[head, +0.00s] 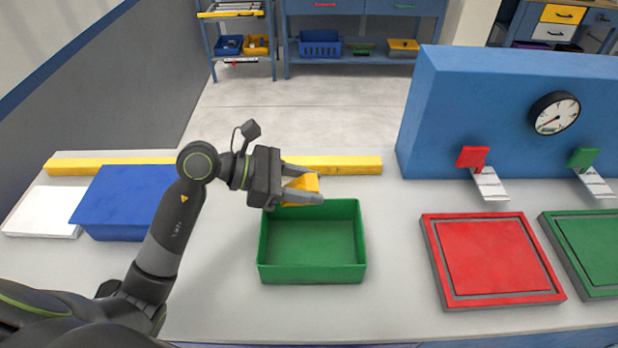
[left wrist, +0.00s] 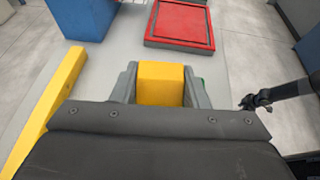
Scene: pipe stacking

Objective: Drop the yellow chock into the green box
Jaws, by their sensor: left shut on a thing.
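My left gripper (head: 302,187) reaches in from the left and is shut on the yellow chock (head: 299,188). In the head view it holds the chock at the back edge of the green box (head: 312,272), seemingly above its rim. The box is open and looks empty inside. In the left wrist view the chock (left wrist: 161,84) sits between the two grey fingers, and only a sliver of green shows beside the right finger. My right gripper is not in view.
A blue box (head: 120,200) and a white plate (head: 43,211) are at the left. A yellow bar (head: 345,165) runs along the table's back. A red pad (head: 490,258) and a green pad (head: 595,245) lie at the right, before a blue panel (head: 440,120) with a gauge.

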